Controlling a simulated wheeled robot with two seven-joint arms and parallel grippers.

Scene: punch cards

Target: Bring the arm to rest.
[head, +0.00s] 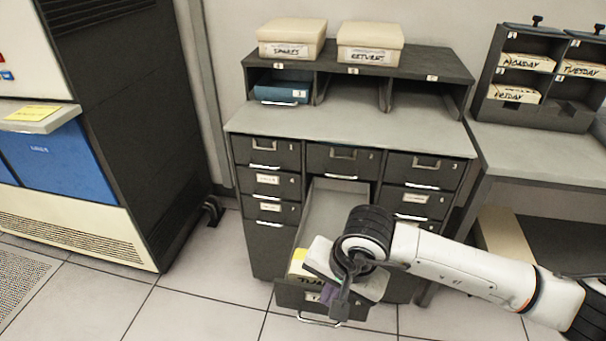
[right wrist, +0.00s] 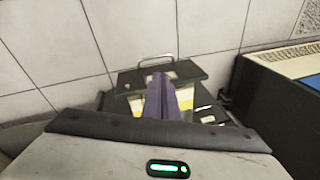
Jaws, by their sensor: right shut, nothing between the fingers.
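My right arm reaches in from the right in the head view, and its gripper (head: 334,297) is over the front of an open drawer (head: 338,208). In the right wrist view the gripper (right wrist: 161,84) has its purple fingers together, with nothing between them. The drawer is pulled out from the middle column of a dark cabinet (head: 266,243). Pale and yellow contents (head: 299,262) show in the drawer beside the gripper, partly hidden by it. I cannot tell whether the fingers touch the drawer or its contents. My left gripper is not in view.
Two boxes, marked SPARES (head: 291,37) and RETURNS (head: 369,42), sit on the shelf unit (head: 440,64). A blue item (head: 281,92) lies in its left slot. A desk (head: 540,150) with a card rack stands right, a tall dark machine (head: 130,120) left. Floor between is clear.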

